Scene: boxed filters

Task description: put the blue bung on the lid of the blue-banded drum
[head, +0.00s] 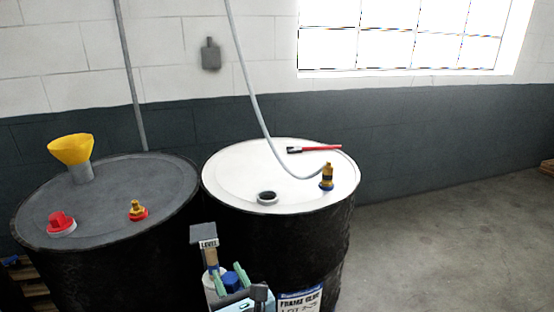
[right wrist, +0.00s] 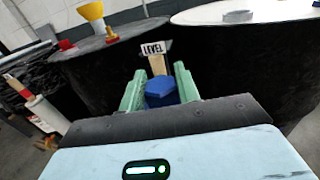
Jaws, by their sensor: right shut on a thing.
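My right gripper (head: 229,279) is low in the head view, in front of the drums. Its green fingers are shut on the blue bung (head: 232,281), which also shows between them in the right wrist view (right wrist: 161,94). The bung is below lid height, apart from the drums. The right drum has a white lid (head: 235,175) and a label with a blue strip (head: 300,294) low on its black side. An open dark-rimmed hole (head: 267,198) is near the lid's front edge. My left gripper is not in view.
The white lid bears a brass fitting with a blue base (head: 327,177), a hose and a red-handled brush (head: 315,149). The left drum's grey lid (head: 100,195) bears a yellow funnel (head: 71,149), a red bung (head: 61,222) and a brass fitting. A LEVEL sign (right wrist: 153,48) stands just beyond the gripper.

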